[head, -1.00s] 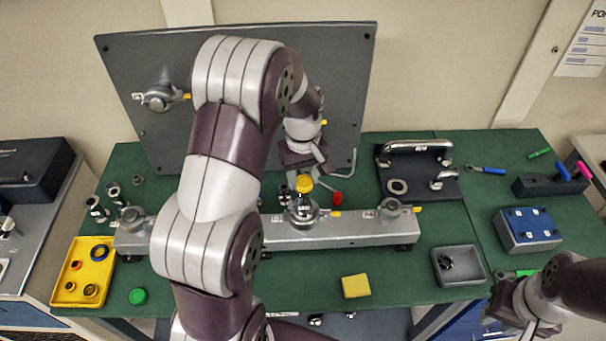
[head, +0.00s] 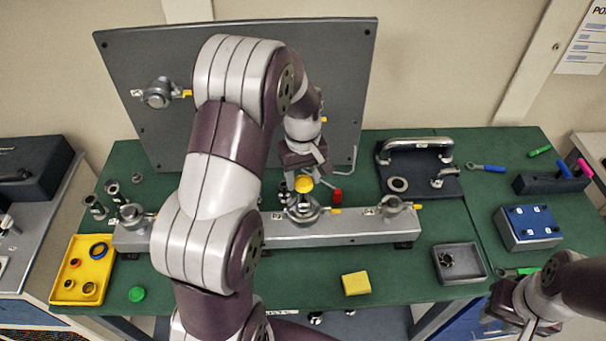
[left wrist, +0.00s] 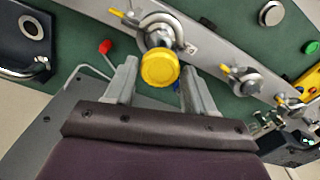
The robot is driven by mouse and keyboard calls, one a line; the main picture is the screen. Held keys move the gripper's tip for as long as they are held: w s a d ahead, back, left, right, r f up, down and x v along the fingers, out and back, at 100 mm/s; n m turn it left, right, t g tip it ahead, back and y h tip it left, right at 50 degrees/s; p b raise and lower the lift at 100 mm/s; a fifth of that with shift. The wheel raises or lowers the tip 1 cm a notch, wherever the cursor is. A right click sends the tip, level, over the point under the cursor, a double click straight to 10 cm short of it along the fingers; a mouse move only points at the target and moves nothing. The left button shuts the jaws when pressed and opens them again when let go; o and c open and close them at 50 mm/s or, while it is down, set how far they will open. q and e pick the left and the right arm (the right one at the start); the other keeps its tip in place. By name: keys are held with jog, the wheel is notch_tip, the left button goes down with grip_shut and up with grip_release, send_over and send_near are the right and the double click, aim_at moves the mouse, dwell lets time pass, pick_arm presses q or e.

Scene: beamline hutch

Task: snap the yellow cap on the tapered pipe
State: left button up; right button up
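The yellow cap (head: 303,184) sits at the top of the tapered pipe (head: 303,203), on the middle fitting of the grey rail. In the left wrist view the cap (left wrist: 160,68) faces the camera and hides most of the pipe below it; I cannot tell whether it is fully seated. My left gripper (head: 312,168) is just above and behind the cap. In the left wrist view its fingers (left wrist: 158,78) are spread, with gaps on both sides of the cap. My right gripper (head: 512,318) is at the lower right, far from the pipe; its fingers are unclear.
The grey rail (head: 355,226) carries another fitting (head: 394,207) to the right. A red-ended tool (head: 337,194) lies behind it. A yellow block (head: 356,284), yellow tray (head: 68,292) and grey bin (head: 475,262) stand in front and at the sides. A grey panel (head: 150,60) rises behind.

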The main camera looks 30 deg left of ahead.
aim_at(303, 180)
pick_arm(q)
jog(key=shift+o, duration=1)
jog(key=shift+r, duration=0.1)
jog(key=shift+w+r, duration=0.1)
jog(key=shift+r, duration=0.25)
notch_tip(303, 180, up, 4)
jog(key=shift+f+b, duration=0.1)
jog(key=shift+b, duration=0.9)
notch_tip(303, 180, up, 8)
jog(key=p, duration=0.6)
